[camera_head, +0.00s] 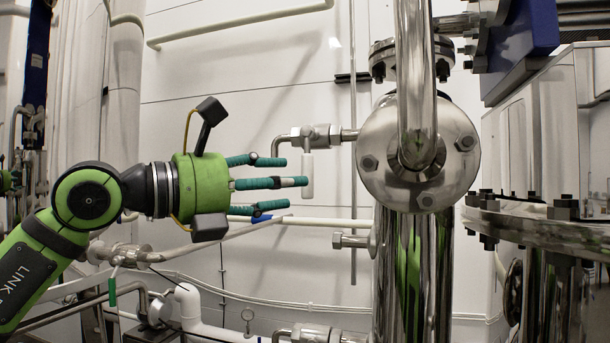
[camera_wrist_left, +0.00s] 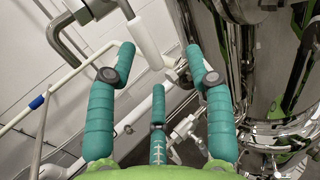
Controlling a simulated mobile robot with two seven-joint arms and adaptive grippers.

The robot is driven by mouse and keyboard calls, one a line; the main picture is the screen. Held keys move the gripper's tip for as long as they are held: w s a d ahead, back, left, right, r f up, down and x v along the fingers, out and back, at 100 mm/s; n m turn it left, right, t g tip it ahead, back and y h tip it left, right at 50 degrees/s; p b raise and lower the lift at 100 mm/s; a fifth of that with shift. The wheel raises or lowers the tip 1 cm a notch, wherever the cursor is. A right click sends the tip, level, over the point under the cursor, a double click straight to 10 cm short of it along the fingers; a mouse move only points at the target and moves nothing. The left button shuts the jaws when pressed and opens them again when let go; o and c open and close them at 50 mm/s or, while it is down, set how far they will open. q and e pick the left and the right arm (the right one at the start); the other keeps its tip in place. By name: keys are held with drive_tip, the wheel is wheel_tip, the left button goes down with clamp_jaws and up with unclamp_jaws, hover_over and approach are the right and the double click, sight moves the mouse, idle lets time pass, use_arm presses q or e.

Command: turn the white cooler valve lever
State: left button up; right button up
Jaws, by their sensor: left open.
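The white cooler valve lever (camera_head: 307,175) hangs down from a small metal valve (camera_head: 318,135) on a pipe left of the big steel flange. My left gripper (camera_head: 292,183) has its green, teal-wrapped fingers spread and pointing right at the lever, with the middle fingertip close to it. In the left wrist view the white lever (camera_wrist_left: 146,42) shows between and beyond the open fingers (camera_wrist_left: 160,60). I cannot tell whether any fingertip touches it. The gripper holds nothing. My right gripper is not in view.
A polished steel column with a bolted flange (camera_head: 418,155) stands just right of the lever. A bent metal pipe (camera_head: 278,145) runs left from the valve. Below the gripper are a pale pipe (camera_head: 330,223) and further valves (camera_head: 120,253).

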sight(305, 174)
use_arm(q)
drive_tip(key=shift+t+y, duration=0.3)
drive_tip(key=shift+y, duration=0.3)
drive_tip(key=w+d+p, duration=0.2)
drive_tip(key=w+d+r+p, duration=0.1)
drive_tip(key=w+p, duration=0.1)
drive_tip(key=w, duration=0.1)
drive_tip(key=shift+d+r, duration=0.2)
drive_tip(key=shift+d, duration=0.2)
drive_tip(key=shift+s, duration=0.1)
drive_tip(key=shift+f, duration=0.1)
clamp_jaws()
